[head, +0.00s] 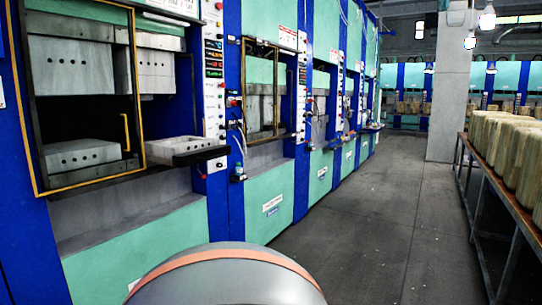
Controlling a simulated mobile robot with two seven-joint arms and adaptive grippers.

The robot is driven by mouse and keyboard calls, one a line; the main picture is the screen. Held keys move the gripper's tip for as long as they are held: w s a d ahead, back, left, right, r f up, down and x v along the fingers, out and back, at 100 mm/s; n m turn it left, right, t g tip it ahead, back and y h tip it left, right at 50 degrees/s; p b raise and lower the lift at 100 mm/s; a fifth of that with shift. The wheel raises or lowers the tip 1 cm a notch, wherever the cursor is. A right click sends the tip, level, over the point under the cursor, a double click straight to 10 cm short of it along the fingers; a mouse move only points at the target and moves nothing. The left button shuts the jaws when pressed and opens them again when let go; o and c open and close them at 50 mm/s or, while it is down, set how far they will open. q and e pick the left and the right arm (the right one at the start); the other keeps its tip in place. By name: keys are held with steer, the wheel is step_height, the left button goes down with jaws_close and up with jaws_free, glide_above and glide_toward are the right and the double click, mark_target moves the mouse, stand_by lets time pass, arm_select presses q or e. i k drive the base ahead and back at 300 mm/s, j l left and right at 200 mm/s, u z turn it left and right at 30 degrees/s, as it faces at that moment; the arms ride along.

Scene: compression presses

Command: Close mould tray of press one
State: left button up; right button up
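The nearest press (140,235), blue and mint green, fills the left side of the head view; I cannot read a number on it. Inside its opening a light grey lower mould block (82,154) with a row of holes sits at the left. To its right a pale mould tray (172,148) sits low in the opening, with a black front part (202,156) sticking out past the press front. A grey upper mould block (70,66) hangs above a dark gap. Neither of my grippers is in view.
A yellow-edged door frame (88,181) with a yellow handle (126,133) covers the left of the opening. More presses (330,125) line the left. A rack (480,200) of tan blocks stands right, near a grey pillar (449,95). The aisle floor (370,225) is clear.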

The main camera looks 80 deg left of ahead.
mark_target(181, 151)
steer(key=u, duration=3)
